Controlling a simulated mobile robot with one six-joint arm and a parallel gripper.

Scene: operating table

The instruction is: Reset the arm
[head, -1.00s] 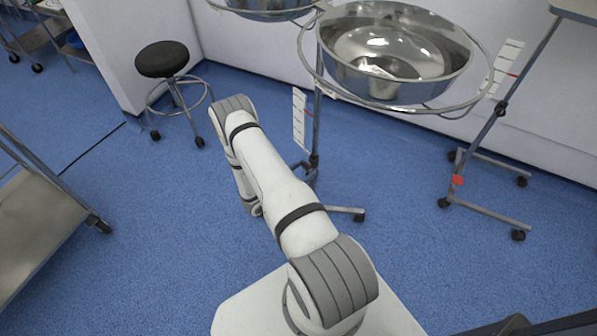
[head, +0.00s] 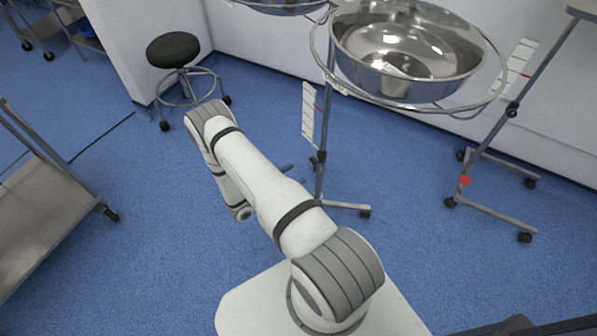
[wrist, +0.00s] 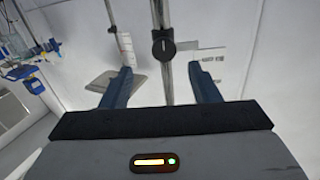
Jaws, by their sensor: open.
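My arm reaches up from my base in the head view, bent at the elbow, with its far end low behind the upper link. My gripper (wrist: 160,85) shows in the wrist view with its two blue fingers wide apart and nothing between them. A small blue part of it may show beside the arm in the head view. Beyond the fingers in the wrist view are a metal pole with a dark round knob (wrist: 163,46) and a pale wall.
A steel basin (head: 408,55) in a ring stand is at the upper right. A wheeled stand (head: 490,150) is right of it. A black stool (head: 173,50) is behind my arm at the left. A steel cart (head: 45,215) is at the left edge. Blue floor lies open between them.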

